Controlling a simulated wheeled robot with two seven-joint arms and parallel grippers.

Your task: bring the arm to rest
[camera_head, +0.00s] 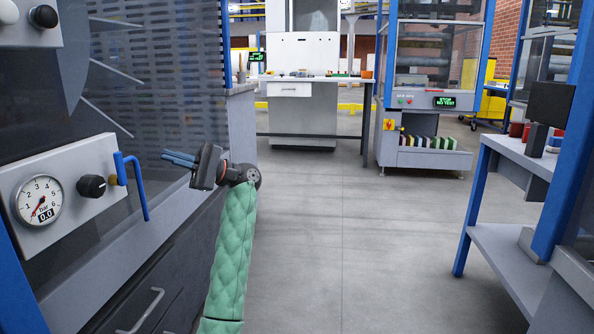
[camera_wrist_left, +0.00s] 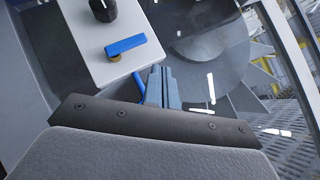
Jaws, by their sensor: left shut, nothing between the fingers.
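My left arm (camera_head: 233,240), in a green quilted sleeve, rises from the bottom of the head view. Its left gripper (camera_head: 180,159) points left toward the machine's glass front, with its blue fingers together and empty. In the left wrist view the gripper fingers (camera_wrist_left: 162,86) are also shut with nothing between them. They appear near the control panel, and I cannot tell the exact gap. My right gripper does not show.
The control panel (camera_head: 66,190) carries a gauge (camera_head: 39,201) reading 0.0, a black knob (camera_head: 92,186) and a blue lever handle (camera_head: 137,186). A grey table (camera_head: 512,262) stands at the right. The grey floor (camera_head: 340,230) between is clear. Other machines stand behind.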

